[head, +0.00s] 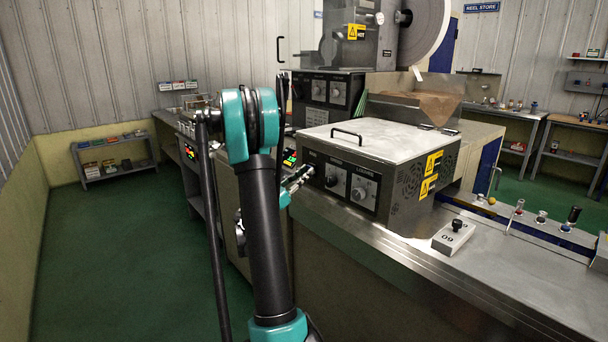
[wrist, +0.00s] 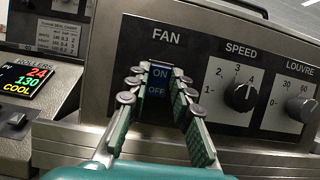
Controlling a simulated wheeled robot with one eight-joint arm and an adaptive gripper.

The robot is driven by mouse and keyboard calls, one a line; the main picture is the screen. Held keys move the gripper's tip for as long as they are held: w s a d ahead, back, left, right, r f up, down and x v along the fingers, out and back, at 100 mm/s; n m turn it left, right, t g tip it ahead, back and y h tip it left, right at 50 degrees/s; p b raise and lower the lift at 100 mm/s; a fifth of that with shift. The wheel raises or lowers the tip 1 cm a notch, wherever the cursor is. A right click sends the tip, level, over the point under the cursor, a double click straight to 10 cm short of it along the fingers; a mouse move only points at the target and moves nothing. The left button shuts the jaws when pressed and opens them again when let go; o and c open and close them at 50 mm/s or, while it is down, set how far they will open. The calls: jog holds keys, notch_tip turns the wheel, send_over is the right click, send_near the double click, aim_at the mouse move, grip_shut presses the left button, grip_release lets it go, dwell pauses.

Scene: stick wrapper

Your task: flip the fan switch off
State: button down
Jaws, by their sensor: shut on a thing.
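The fan switch (wrist: 160,74) is a small blue rocker under the word FAN, marked ON above and OFF below. It sits on the dark panel (wrist: 212,45) in the wrist view. My gripper (wrist: 158,86) has one finger on each side of the switch, and its jaws are shut on it. I cannot tell which way the rocker is tipped. In the head view my gripper (head: 301,178) reaches the left end of the panel on the steel box (head: 395,133), and the switch is hidden there.
Right of the switch are the SPEED knob (wrist: 241,95) and the LOUVRE knob (wrist: 301,108). A ROLLERS display (wrist: 28,83) is at the left. The box has a lid handle (head: 347,133). A steel counter (head: 480,265) extends right; green floor (head: 110,250) is open at left.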

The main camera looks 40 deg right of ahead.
jog(key=c, duration=1.3)
grip_release()
jog(key=shift+v, duration=3.8)
